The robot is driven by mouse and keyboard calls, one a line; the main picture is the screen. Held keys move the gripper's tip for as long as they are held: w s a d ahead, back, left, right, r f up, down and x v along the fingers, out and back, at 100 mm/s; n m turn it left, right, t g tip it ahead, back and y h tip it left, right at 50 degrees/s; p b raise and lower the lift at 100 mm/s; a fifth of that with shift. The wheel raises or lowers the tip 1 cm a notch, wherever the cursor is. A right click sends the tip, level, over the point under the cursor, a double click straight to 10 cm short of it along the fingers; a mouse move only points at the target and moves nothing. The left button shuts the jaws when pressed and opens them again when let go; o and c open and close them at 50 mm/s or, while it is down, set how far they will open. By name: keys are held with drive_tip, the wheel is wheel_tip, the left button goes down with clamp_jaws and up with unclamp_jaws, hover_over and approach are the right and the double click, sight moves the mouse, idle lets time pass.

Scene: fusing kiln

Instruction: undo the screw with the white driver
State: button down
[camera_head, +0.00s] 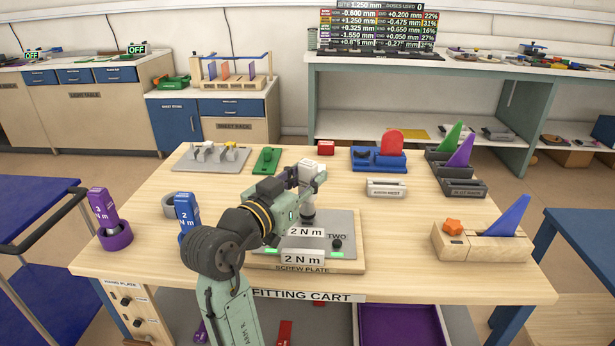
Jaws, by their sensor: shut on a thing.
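My gripper (306,190) is over the rear part of the plate and is shut on a white driver (312,172), mostly hidden by the fingers. A dark round piece shows below the gripper at the plate; whether the driver touches a screw there cannot be told. A black screw or knob (337,243) stands at the plate's right, near a green strip. My arm hides the plate's left part.
A purple 3 N m driver (101,207) and a blue 2 N m driver (185,213) stand at left. A pale ring holder (169,206) there looks empty. A wooden block with a blue fin (507,220) is at right. The front right of the tabletop (420,285) is clear.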

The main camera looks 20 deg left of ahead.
sight(308, 162)
drive_tip(key=shift+w+f, duration=0.1)
drive_tip(key=shift+f, duration=0.1)
drive_tip(key=shift+r+p, duration=2)
drive_tip(key=shift+r, duration=0.65)
drive_tip(key=shift+f, duration=0.1)
